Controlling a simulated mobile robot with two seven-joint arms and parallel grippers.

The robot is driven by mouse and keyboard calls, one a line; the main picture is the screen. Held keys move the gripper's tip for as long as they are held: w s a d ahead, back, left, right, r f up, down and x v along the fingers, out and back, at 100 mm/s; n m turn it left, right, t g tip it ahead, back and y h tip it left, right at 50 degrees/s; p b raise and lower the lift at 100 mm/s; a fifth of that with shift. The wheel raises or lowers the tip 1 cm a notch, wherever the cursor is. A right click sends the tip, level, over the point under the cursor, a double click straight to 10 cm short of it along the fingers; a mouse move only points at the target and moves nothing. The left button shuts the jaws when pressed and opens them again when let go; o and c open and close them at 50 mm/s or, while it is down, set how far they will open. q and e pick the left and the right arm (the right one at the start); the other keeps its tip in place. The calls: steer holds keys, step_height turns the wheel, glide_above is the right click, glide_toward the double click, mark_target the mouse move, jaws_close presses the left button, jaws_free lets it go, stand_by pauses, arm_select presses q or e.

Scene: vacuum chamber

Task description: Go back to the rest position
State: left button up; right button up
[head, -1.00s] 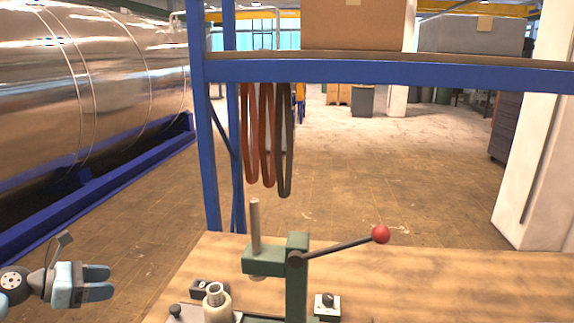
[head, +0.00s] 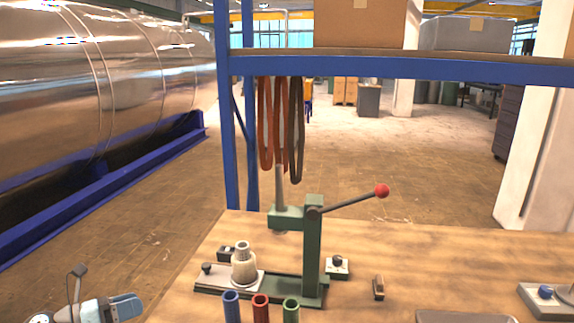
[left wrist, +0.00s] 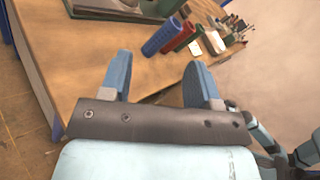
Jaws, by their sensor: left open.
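My left gripper (head: 128,306) is at the lower left of the head view, out over the floor beside the wooden table (head: 360,235). In the left wrist view its two blue fingers (left wrist: 158,80) stand wide apart with nothing between them. The table edge and several tools show beyond the fingers there. My right gripper does not show clearly in the head view. Part of one of my arms shows at the lower right of the left wrist view.
A green arbor press (head: 312,250) with a red-knobbed lever stands on the table. Blue, red (head: 261,308) and green tubes stand in front of it. A blue-framed shelf (head: 400,67) rises behind. A large metal cylinder (head: 110,90) lies at the left; open floor lies between.

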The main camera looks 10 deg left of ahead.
arm_select(q)
steer(key=s+d+f+n+y+b, duration=0.25)
steer(key=s+d+f+n, duration=0.25)
steer(key=d+f+n, duration=0.5)
steer(key=s+d+f+n+g+y+b, duration=0.1)
steer(key=s+d+f+n+y+b, duration=0.15)
steer(key=s+d+f+n, duration=0.6)
steer(key=s+d+f+n+y+b, duration=0.25)
steer(key=d+f+n, duration=0.5)
steer(key=n, duration=0.85)
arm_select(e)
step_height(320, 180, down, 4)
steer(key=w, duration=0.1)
arm_select(q)
step_height(320, 180, up, 13)
steer(key=s+p, duration=0.1)
steer(key=p, duration=1.9)
steer(key=shift+s+a+g, duration=0.25)
steer(key=shift+a+g, duration=0.15)
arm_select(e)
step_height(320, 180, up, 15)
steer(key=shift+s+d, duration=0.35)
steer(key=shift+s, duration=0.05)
arm_select(q)
steer(key=shift+r+n, duration=0.1)
steer(key=shift+n, duration=0.15)
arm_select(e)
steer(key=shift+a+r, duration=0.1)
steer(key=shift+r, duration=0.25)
